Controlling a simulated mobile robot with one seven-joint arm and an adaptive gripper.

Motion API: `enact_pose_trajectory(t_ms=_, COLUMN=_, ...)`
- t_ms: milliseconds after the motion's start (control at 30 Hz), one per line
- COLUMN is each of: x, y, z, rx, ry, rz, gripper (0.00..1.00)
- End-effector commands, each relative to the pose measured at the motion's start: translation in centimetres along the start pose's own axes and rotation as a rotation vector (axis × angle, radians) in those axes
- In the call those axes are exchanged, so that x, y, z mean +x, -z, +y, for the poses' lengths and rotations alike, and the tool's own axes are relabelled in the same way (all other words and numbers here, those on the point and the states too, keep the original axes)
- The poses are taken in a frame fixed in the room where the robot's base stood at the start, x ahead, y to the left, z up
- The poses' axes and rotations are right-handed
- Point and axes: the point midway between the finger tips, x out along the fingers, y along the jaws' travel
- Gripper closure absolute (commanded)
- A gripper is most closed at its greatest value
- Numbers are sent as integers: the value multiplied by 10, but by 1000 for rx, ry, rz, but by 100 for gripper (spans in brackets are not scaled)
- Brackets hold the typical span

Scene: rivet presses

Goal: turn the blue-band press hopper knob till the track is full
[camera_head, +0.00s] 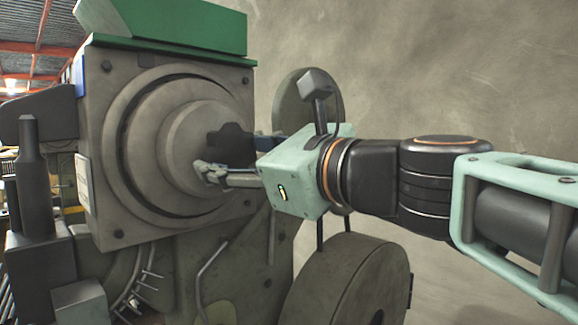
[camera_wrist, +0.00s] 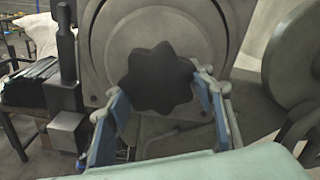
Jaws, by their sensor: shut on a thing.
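The press hopper (camera_head: 180,125) is a grey round drum on a square plate, with a small blue patch (camera_head: 79,76) at the plate's upper left edge. Its knob (camera_head: 228,143) is black and lobed, at the drum's centre; it also shows in the wrist view (camera_wrist: 160,80). My gripper (camera_head: 213,165) is at the knob. In the wrist view my gripper (camera_wrist: 157,92) has one finger on each side of the knob, closed on it. A curved track (camera_head: 135,290) with several thin pins shows below the hopper, partly cut off, so I cannot tell how full it is.
A green cover (camera_head: 165,25) tops the press. A dark upright cylinder (camera_head: 32,165) stands at the left. A large grey wheel (camera_head: 345,285) is below my wrist, and a round disc (camera_head: 295,95) is behind it. The wall at the right is bare.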

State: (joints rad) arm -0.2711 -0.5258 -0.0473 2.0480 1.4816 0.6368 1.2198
Motion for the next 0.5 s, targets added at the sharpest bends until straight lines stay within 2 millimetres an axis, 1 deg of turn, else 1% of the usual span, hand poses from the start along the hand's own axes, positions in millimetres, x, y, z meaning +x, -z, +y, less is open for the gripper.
enact_pose_trajectory(t_ms=33, x=0, y=4, z=2, rx=-41, ry=0, rz=-1, gripper=75)
enact_pose_trajectory(t_ms=500, x=0, y=4, z=-1, rx=-482, ry=1, rz=-1, gripper=75)
